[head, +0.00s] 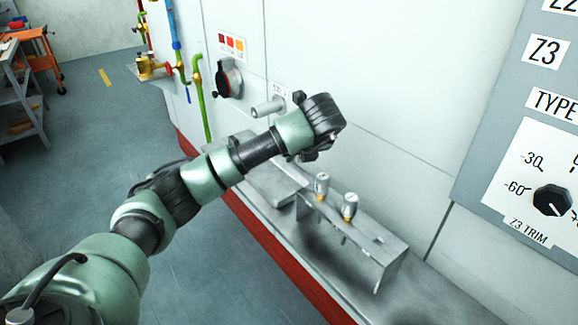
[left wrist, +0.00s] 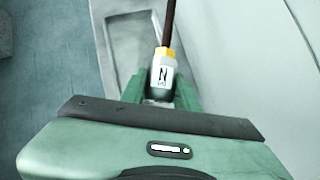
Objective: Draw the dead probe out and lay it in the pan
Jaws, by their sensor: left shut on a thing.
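My left gripper (head: 306,156) is over the ledge by the wall, shut on a probe (left wrist: 163,75). In the left wrist view the probe's pale head, marked N, sits between my green fingers (left wrist: 160,98); it has a yellow collar and a dark rod running out of the top of the picture. The rod's far end is out of view, and I cannot make out the held probe in the head view. The grey pan (head: 276,190) lies on the ledge below my gripper, partly hidden by my arm. In the left wrist view, the pan (left wrist: 108,62) lies below and left of the rod.
A metal rack (head: 374,246) on the ledge holds two upright probes (head: 322,184) (head: 350,206), right of the pan. A grey stub pipe (head: 268,107) sticks out of the wall behind my wrist. A dark rotary handle (head: 228,81) is further left.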

